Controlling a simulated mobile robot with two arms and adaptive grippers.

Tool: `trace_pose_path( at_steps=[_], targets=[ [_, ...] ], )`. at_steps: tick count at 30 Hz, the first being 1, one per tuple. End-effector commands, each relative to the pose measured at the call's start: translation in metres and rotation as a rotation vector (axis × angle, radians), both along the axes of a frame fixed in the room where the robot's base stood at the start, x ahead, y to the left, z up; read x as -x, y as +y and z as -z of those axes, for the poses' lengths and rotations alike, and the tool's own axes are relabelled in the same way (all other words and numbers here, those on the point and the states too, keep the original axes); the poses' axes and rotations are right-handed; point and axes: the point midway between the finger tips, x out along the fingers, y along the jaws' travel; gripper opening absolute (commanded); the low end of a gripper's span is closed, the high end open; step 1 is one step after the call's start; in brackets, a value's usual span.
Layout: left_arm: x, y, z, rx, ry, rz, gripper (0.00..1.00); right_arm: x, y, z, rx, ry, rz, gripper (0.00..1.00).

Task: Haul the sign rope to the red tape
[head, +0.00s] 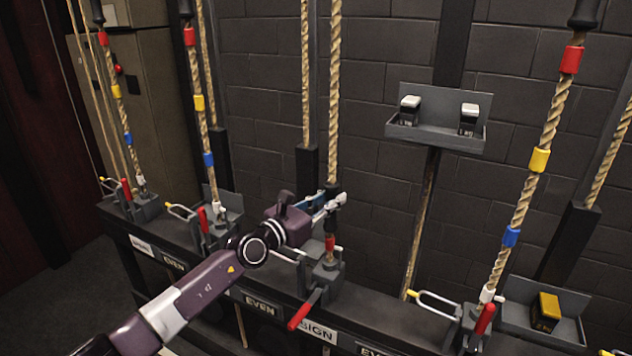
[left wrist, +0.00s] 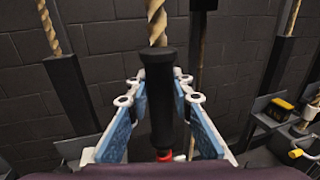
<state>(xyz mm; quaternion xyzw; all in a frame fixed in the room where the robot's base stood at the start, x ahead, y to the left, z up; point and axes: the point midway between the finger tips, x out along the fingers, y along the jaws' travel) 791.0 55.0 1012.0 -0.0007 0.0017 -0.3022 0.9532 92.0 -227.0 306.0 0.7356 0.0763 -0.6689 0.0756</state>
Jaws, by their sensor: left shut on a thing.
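The sign rope (head: 334,90) hangs at the middle, above the SIGN label (head: 316,331). My left gripper (head: 332,203) is shut on the black grip of this rope. In the left wrist view the black grip (left wrist: 158,95) stands upright between the two blue-padded fingers (left wrist: 157,112), with the tan rope (left wrist: 157,25) rising from its top. The red tape (head: 330,243) is just below the gripper, near the rope lock (head: 325,277); a bit of red (left wrist: 165,156) also shows under the grip. The red lock handle (head: 305,311) is swung down and forward. My right gripper is out of view.
Neighbouring ropes with red, yellow and blue tapes hang at left (head: 199,125) and right (head: 535,170), with upright red handles at their locks. A wall tray (head: 436,137) holds two small items. A yellow-black item (head: 545,312) sits in a tray at right.

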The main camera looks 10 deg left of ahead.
Motion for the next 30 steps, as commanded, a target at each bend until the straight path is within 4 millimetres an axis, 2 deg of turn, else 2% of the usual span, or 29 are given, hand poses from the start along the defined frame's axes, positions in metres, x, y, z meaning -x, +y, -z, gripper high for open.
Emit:
trace_pose_path(
  at_steps=[4, 15, 16, 20, 30],
  targets=[
    [0.0001, -0.0055, 0.0094, 0.001, 0.003, 0.000, 0.00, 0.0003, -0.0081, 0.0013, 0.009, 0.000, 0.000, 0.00],
    [-0.0004, -0.0057, 0.0085, 0.001, -0.001, -0.001, 0.00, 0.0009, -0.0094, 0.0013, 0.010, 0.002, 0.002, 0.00],
    [-0.0004, -0.0056, 0.0084, 0.001, -0.001, -0.001, 0.24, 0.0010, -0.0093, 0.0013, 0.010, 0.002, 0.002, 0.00],
    [-0.0006, -0.0053, 0.0077, 0.001, -0.002, -0.002, 0.38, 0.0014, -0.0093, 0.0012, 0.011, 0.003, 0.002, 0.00],
    [0.0005, -0.0041, 0.0075, 0.003, -0.002, -0.002, 0.39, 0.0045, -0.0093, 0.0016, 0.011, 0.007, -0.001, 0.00]
  ],
)
